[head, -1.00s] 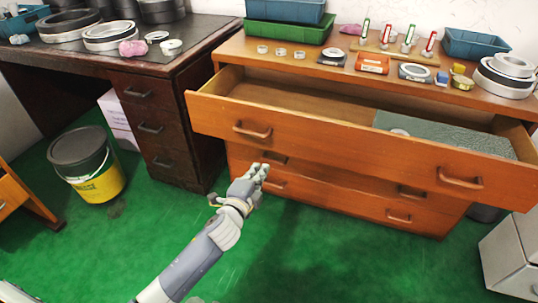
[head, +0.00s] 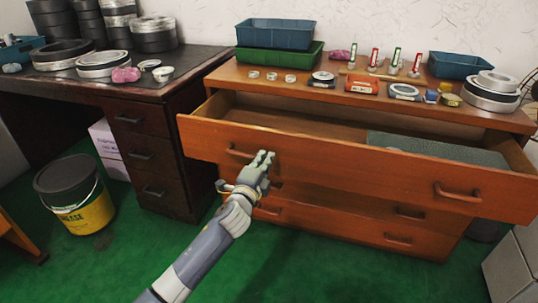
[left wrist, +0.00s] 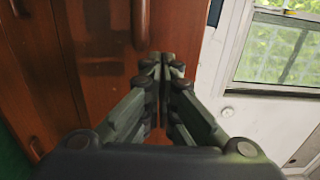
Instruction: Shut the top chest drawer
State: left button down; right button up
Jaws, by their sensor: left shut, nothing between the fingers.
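The top chest drawer (head: 330,168) stands pulled far out of the wooden chest, with its inside showing. Its front has a left handle (head: 241,151) and a right handle (head: 458,192). A grey-green mat or box (head: 440,150) lies in its right part. My left gripper (head: 265,158) is shut and empty, in front of the drawer front and just right of the left handle. In the left wrist view the shut fingertips (left wrist: 162,60) point at brown wood beside a handle (left wrist: 141,25). I cannot tell whether they touch it. My right gripper is not in view.
Several rings, tools and trays stand on the chest top (head: 300,87). A dark desk (head: 150,150) is at the left, with a grease bucket (head: 77,195) on the green floor. A grey cabinet (head: 512,265) stands at the lower right. The floor before the chest is clear.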

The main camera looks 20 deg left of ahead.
aim_at(272, 146)
pick_arm(q)
jog(key=w, duration=0.2)
jog(key=shift+w, duration=0.3)
jog(key=shift+w+b, duration=0.4)
jog(key=shift+w, duration=0.25)
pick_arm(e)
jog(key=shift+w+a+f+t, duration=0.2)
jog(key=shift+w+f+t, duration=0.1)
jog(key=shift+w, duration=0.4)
